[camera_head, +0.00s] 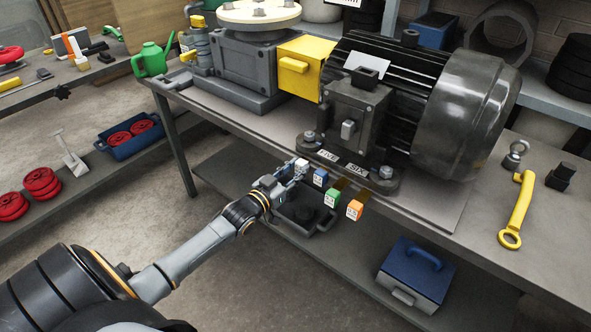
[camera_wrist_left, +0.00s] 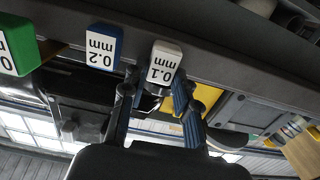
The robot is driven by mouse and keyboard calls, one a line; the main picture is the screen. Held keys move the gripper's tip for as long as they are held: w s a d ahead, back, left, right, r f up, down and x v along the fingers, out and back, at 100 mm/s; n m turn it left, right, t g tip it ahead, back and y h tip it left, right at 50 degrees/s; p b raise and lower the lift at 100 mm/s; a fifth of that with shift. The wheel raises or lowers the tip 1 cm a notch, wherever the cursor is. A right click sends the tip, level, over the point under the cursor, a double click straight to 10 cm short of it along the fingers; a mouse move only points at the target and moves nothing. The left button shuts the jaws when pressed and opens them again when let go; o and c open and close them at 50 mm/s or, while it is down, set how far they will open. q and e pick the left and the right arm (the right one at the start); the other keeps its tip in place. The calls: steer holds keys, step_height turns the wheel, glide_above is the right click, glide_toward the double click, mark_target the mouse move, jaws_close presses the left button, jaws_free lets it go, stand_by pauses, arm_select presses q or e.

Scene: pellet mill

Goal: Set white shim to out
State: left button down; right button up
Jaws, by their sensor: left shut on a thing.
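The white shim (camera_head: 301,165) is the leftmost of a row of coloured shims at the bench's front edge, under the motor. In the left wrist view the white shim's tab (camera_wrist_left: 164,63) reads 0.1 mm. My left gripper (camera_head: 293,174) reaches it from the front and is shut on it; the fingers (camera_wrist_left: 155,95) stand either side of the shim, just below its label. How far the shim sits under the motor foot is hidden. My right gripper is not in view.
A blue shim (camera_head: 320,177), a green shim (camera_head: 332,197) and an orange shim (camera_head: 354,210) stick out close to the right. The dark motor (camera_head: 400,95) stands above them. A black tray (camera_head: 308,216) and a blue toolbox (camera_head: 415,275) are on the shelf below.

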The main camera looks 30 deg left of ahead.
arm_select(q)
steer(key=s+p, duration=0.2)
steer(key=s, duration=0.2)
steer(key=shift+s+a+r+p, duration=0.1)
steer(key=shift+a+p, duration=0.05)
steer(key=shift+p, duration=0.15)
steer(key=shift+s, duration=0.2)
steer(key=shift+f, duration=0.25)
steer(key=c, duration=1)
jaws_free()
steer(key=shift+r, duration=0.1)
steer(key=shift+s, duration=0.1)
steer(key=s+a, duration=0.1)
steer(key=s, duration=1.1)
